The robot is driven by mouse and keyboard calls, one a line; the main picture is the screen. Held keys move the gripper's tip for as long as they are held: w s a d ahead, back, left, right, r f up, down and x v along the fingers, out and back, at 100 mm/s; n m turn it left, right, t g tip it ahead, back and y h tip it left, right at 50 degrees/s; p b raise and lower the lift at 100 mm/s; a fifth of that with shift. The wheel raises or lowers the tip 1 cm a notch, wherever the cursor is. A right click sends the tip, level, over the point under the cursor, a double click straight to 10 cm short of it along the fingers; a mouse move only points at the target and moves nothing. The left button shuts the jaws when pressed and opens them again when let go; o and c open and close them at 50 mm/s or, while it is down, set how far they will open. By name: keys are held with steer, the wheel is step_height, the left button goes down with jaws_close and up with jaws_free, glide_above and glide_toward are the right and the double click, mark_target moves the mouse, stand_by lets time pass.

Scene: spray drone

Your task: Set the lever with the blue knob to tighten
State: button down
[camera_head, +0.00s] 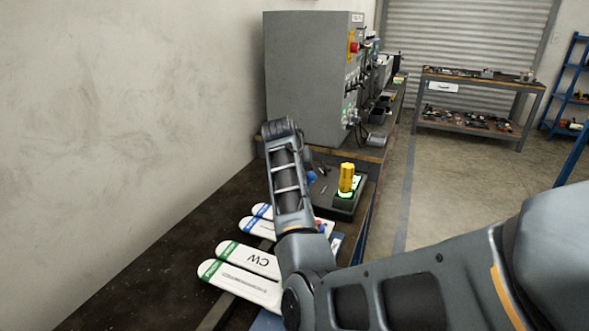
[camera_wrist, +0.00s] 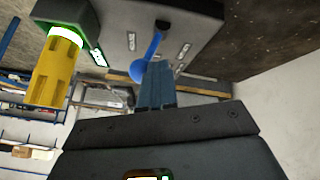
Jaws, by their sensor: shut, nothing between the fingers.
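In the wrist view a lever with a blue knob (camera_wrist: 139,71) stands out from a dark control box (camera_wrist: 118,22). Its shaft is also blue and runs up to a dark slot in the box. My gripper (camera_wrist: 158,68) is shut and empty, with its fingertips right beside the knob and shaft. I cannot tell whether they touch. Small white labels on the box are too blurred to read. In the head view the blue knob (camera_head: 311,177) shows just right of my arm, and my gripper is hidden behind the arm.
A yellow cylinder (camera_head: 346,178) stands upright on the box beside the lever; it also shows in the wrist view (camera_wrist: 56,70). White panels with blue and green ends (camera_head: 248,258) lie on the dark bench. A grey cabinet (camera_head: 308,75) stands behind, and a wall bounds the left.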

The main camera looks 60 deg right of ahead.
steer(key=shift+s+r, duration=0.1)
steer(key=shift+s, duration=0.3)
steer(key=shift+w, duration=0.1)
steer(key=shift+w+f, duration=0.3)
steer(key=shift+w, duration=0.3)
steer(key=shift+w+a+r, duration=0.1)
steer(key=shift+w, duration=0.05)
steer(key=w+a+f+v, duration=0.1)
steer(key=w+v, duration=0.1)
steer(key=v, duration=0.9)
steer(key=shift+a+r, duration=0.35)
steer(key=shift+a, duration=0.05)
